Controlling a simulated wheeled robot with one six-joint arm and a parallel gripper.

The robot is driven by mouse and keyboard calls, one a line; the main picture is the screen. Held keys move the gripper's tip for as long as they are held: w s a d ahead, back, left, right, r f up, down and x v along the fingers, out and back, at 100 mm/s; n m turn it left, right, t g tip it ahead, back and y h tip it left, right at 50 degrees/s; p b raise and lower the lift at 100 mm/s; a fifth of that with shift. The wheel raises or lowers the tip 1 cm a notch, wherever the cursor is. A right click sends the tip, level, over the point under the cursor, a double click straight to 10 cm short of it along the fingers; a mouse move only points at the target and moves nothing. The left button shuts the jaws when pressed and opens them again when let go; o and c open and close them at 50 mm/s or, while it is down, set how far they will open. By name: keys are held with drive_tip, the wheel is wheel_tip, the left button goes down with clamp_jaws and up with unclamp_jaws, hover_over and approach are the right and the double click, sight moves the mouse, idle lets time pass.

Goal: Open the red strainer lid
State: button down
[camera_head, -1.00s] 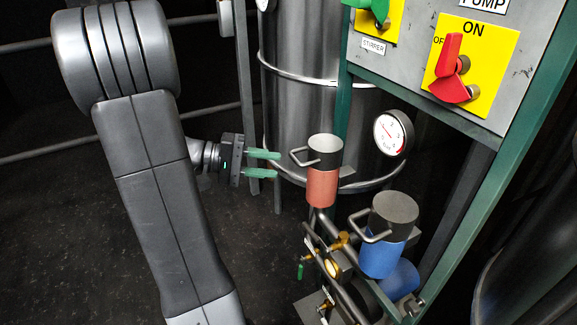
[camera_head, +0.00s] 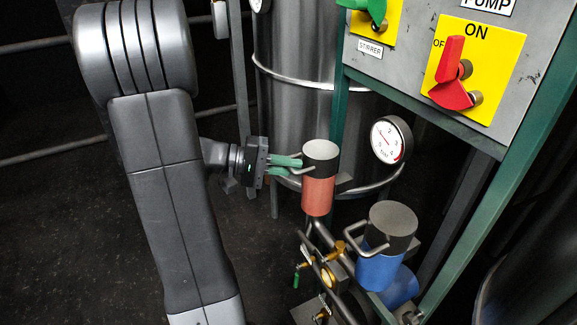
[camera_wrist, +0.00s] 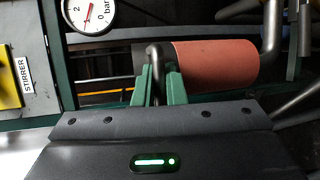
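The red strainer (camera_head: 318,195) stands upright in the middle of the head view, with a dark grey lid (camera_head: 321,152) on top. A bent bar handle (camera_head: 297,167) sticks out from the lid's left side. In the wrist view the red strainer (camera_wrist: 215,65) lies sideways, with the lid handle (camera_wrist: 155,60) pointing at me. My gripper (camera_head: 284,166) has its green fingers at the handle. In the wrist view my gripper's fingers (camera_wrist: 158,88) stand close on both sides of the handle bar, apparently closed on it. The lid looks seated on the strainer.
A blue strainer (camera_head: 380,268) with its own handle stands at lower right. Pipes and brass valves (camera_head: 328,275) lie below. A steel tank (camera_head: 295,90) and pressure gauge (camera_head: 391,139) are behind. The green frame (camera_head: 425,112) carries switches. The floor at left is clear.

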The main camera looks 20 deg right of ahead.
sight(305, 153)
drive_tip(key=shift+d+r+y+p, duration=0.15)
drive_tip(key=shift+r+y+p, duration=0.15)
drive_tip(key=shift+r+p, duration=0.6)
drive_tip(key=d+r+y+p, duration=0.1)
drive_tip(key=r+y+p, duration=0.1)
drive_tip(key=p, duration=0.2)
drive_tip(key=d+r+n+y+p, duration=0.1)
drive_tip(key=r+y+p, duration=0.1)
drive_tip(key=p, duration=0.1)
drive_tip(key=d+r+y+p, duration=0.1)
drive_tip(key=d+r+p, duration=0.1)
drive_tip(key=p, duration=0.2)
drive_tip(key=shift+w+n+t+y+p, duration=0.15)
drive_tip(key=shift+n+t+y+p, duration=0.15)
drive_tip(key=shift+t+y+p, duration=0.1)
drive_tip(key=d+y+p, duration=0.1)
drive_tip(key=d+p, duration=0.1)
drive_tip(key=p, duration=0.1)
drive_tip(key=d+r+y+p, duration=0.1)
drive_tip(key=y+p, duration=0.1)
drive_tip(key=p, duration=0.1)
drive_tip(key=d+r+n+y+p, duration=0.1)
drive_tip(key=d+y+p, duration=0.1)
drive_tip(key=p, duration=0.1)
drive_tip(key=shift+w+d+r+p, duration=0.25)
drive_tip(key=shift+d+p, duration=0.05)
drive_tip(key=shift+w+d+f+p, duration=0.15)
drive_tip(key=shift+d+p, duration=0.45)
drive_tip(key=shift+d, duration=1.05)
